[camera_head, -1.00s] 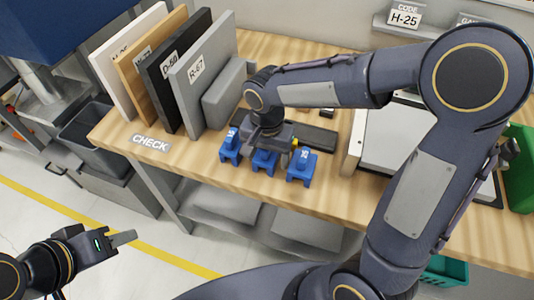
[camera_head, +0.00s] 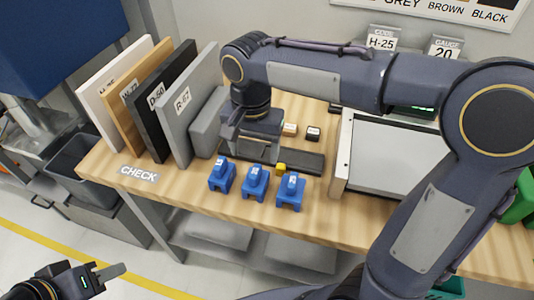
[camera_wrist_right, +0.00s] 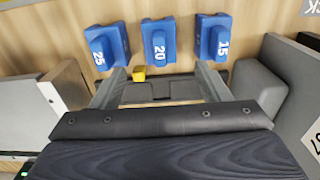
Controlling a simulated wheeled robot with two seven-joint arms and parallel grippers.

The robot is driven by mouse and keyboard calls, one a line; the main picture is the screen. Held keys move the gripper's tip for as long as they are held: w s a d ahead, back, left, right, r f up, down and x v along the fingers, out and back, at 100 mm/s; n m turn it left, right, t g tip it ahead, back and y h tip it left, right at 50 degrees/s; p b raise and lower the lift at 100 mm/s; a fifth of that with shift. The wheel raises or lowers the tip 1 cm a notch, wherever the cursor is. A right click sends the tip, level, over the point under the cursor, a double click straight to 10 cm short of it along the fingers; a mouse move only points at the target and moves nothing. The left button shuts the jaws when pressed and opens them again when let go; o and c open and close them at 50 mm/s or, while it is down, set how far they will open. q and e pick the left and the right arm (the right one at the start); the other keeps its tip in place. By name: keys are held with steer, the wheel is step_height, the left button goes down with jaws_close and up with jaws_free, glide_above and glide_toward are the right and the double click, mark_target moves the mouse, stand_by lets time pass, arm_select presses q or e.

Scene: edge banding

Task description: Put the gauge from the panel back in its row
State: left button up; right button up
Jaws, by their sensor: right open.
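Three blue gauges stand side by side near the table's front edge: the left one (camera_head: 222,177), the middle one (camera_head: 255,184) and the right one (camera_head: 290,193). In the right wrist view they read 25 (camera_wrist_right: 108,46), 20 (camera_wrist_right: 158,44) and 15 (camera_wrist_right: 212,40). My right gripper (camera_head: 247,150) is behind them; its two fingers are apart with nothing held between them, as the right wrist view also shows (camera_wrist_right: 160,88). My left gripper (camera_head: 112,273) is low at the left, off the table; only one finger shows clearly.
A dark strip (camera_head: 305,160) with a small yellow block (camera_head: 281,168) lies behind the gauges. Upright boards (camera_head: 190,105) stand left, a grey block (camera_head: 208,128) beside them. A white panel (camera_head: 398,155) lies right. The front edge near the CHECK label (camera_head: 139,173) is clear.

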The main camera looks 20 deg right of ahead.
steer(key=shift+s+d+r, duration=0.15)
steer(key=shift+d, duration=0.1)
steer(key=s+d+f+n+t+y, duration=0.2)
steer(key=s+d, duration=0.2)
steer(key=s, duration=0.4)
steer(key=s+d+f+n+t+y, duration=0.1)
steer(key=s+d+f+n+t, duration=0.1)
steer(key=s, duration=0.6)
steer(key=d+n+t, duration=0.1)
steer(key=d, duration=0.1)
steer(key=shift+d+f+t+y, duration=0.25)
steer(key=shift+d+t+y, duration=0.05)
steer(key=shift+d+y, duration=0.1)
stand_by(0.8)
